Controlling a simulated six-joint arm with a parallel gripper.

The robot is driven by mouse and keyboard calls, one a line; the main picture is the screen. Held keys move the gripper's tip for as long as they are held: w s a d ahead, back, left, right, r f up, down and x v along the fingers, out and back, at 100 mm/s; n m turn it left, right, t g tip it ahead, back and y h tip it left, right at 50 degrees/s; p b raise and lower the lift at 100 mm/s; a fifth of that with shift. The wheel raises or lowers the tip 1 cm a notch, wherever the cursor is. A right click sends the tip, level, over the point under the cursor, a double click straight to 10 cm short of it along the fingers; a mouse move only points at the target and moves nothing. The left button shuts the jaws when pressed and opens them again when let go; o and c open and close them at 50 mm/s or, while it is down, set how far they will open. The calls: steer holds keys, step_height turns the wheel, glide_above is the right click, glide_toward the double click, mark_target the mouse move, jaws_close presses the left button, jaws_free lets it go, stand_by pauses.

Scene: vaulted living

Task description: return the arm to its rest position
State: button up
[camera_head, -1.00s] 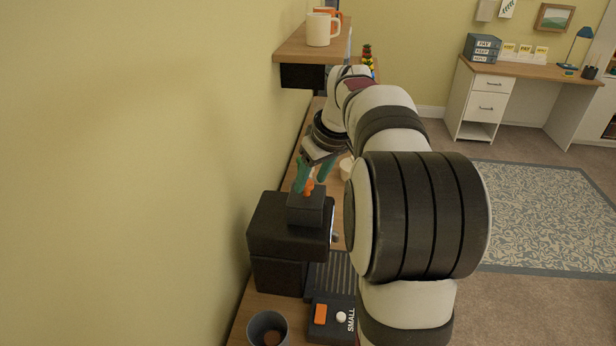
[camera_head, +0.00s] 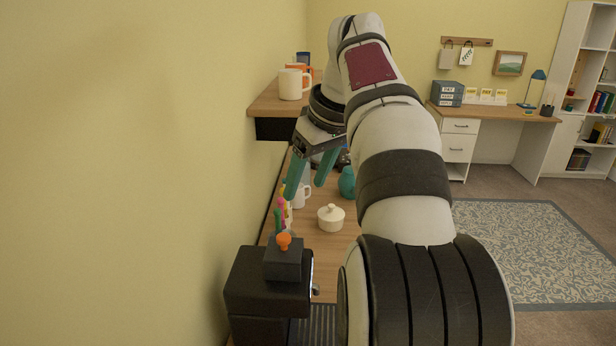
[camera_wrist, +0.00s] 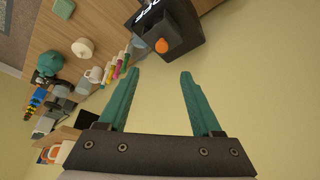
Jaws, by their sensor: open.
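My gripper (camera_head: 309,178) has teal fingers and hangs from my white and black arm, above the wooden counter (camera_head: 324,262) and close to the wall shelf. The fingers are apart and nothing is between them. In the wrist view my gripper (camera_wrist: 158,95) also shows spread fingers, with only the plain yellow wall behind the gap. In the head view the fingertips overlap the white mug behind them; they look raised above the counter.
A wall shelf (camera_head: 262,107) with a cream mug (camera_head: 291,84) is beside my gripper. Below are a black machine (camera_head: 262,291) with an orange knob (camera_head: 284,240), a lidded white pot (camera_head: 331,218), a teal pot (camera_head: 347,183) and a white mug (camera_head: 302,196). The floor rug (camera_head: 530,245) is clear.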

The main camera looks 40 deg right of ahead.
steer(key=shift+s+r, duration=0.15)
steer(key=shift+r, duration=0.15)
steer(key=s+a+f+m+g+y, duration=0.1)
steer(key=s+a+f, duration=0.15)
steer(key=a, duration=0.45)
steer(key=s+a+f+m+g, duration=0.15)
steer(key=a+f, duration=0.25)
steer(key=a, duration=0.4)
steer(key=s+a+f+m+g, duration=0.1)
steer(key=s+a+f, duration=0.5)
steer(key=s+f, duration=0.2)
steer(key=s+a+f+m+g, duration=0.1)
steer(key=s+a+f+m, duration=0.1)
steer(key=s+a+f, duration=0.4)
steer(key=s+f, duration=0.2)
steer(key=s, duration=0.1)
steer(key=shift+s+y, duration=0.4)
